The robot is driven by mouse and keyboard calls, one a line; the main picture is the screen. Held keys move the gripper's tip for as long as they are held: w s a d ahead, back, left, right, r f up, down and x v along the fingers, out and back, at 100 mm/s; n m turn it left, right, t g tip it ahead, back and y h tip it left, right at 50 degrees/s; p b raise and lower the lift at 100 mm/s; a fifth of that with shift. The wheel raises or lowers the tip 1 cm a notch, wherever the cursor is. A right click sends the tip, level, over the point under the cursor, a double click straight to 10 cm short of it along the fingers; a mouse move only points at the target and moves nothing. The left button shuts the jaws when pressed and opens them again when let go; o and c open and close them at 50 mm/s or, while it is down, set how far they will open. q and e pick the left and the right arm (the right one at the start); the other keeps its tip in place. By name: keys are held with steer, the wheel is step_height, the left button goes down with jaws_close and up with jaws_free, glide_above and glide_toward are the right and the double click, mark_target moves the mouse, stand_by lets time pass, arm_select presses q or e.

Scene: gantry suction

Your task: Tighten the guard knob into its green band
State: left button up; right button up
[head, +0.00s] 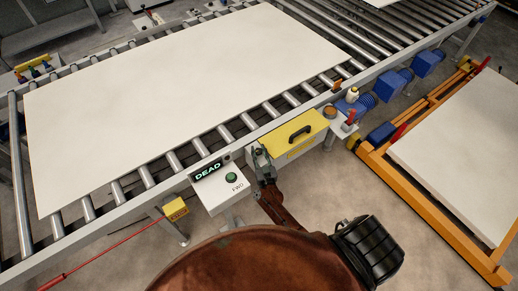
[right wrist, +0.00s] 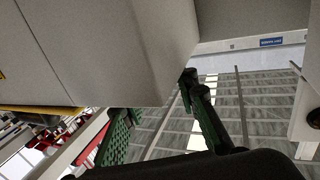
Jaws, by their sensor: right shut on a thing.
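My right gripper (head: 262,160) is at the left end of the yellow-lidded guard box (head: 300,133), between it and the grey control box. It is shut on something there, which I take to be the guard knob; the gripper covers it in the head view. In the right wrist view my gripper's green-padded fingers (right wrist: 160,120) reach up beside a large grey housing (right wrist: 110,50), which hides what lies between the tips. The knob's shape and the green band cannot be made out. My left gripper is not in view.
A large white panel (head: 170,90) lies on the roller conveyor. A small red-handled lever (head: 350,118) stands right of the guard. An orange lift frame (head: 430,205) is at right. Floor between is clear.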

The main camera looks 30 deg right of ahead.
mark_target(259, 154)
steer(key=shift+m+g+h, duration=0.3)
steer(key=shift+m+h, duration=0.2)
steer(key=shift+h, duration=0.3)
steer(key=shift+p, duration=0.3)
steer(key=o, duration=1.2)
steer(key=shift+v, duration=3.75)
